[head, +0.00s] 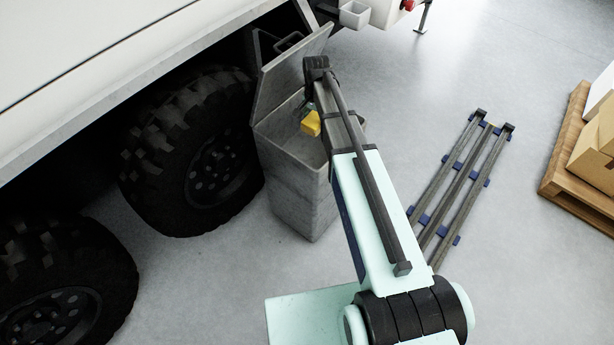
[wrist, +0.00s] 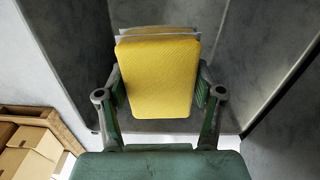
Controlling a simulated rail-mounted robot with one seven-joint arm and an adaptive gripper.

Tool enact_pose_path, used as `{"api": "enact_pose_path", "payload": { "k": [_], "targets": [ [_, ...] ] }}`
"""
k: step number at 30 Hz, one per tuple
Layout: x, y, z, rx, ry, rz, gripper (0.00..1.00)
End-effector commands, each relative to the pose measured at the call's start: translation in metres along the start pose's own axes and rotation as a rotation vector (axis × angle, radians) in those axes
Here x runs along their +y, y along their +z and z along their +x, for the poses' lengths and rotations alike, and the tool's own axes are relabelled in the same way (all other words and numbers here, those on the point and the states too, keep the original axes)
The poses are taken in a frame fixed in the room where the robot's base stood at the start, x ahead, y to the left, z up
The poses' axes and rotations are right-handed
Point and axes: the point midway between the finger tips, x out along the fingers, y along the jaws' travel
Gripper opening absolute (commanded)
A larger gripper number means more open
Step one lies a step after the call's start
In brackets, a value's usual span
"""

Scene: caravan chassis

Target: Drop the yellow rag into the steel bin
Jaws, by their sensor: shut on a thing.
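The yellow rag (head: 311,124) shows in the head view at the end of my arm, over the open mouth of the steel bin (head: 299,190). The bin is a tall grey box with its lid (head: 290,72) tilted up at the back left. In the wrist view, the rag (wrist: 158,75) is a flat yellow block between the two fingers of my gripper (wrist: 159,98), which is shut on it. Grey bin surfaces (wrist: 240,60) lie behind it. My arm hides part of the bin's right side in the head view.
Large black tyres (head: 195,150) under the pale chassis (head: 90,70) stand left of the bin. A rail rack (head: 460,185) lies on the floor to the right. A pallet (head: 575,160) with cardboard boxes (head: 596,148) is at the far right. Open grey floor lies between.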

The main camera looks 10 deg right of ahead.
Motion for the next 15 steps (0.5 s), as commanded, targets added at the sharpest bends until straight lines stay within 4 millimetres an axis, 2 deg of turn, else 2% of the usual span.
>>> {"api": "enact_pose_path", "payload": {
  "k": [3, 11, 12, 13, 14, 15],
  "targets": [
    [0.0000, 0.0000, 0.0060, 0.000, 0.000, 0.000, 0.34],
    [0.0000, -0.0001, 0.0056, 0.000, 0.000, 0.000, 0.34],
    [-0.0001, -0.0001, 0.0056, 0.000, 0.000, 0.000, 0.81],
    [-0.0001, -0.0001, 0.0056, 0.000, 0.000, 0.000, 0.92],
    [-0.0001, -0.0001, 0.0056, 0.000, 0.000, 0.000, 0.96],
    [-0.0001, -0.0001, 0.0056, 0.000, 0.000, 0.000, 0.96]
  ]
}}
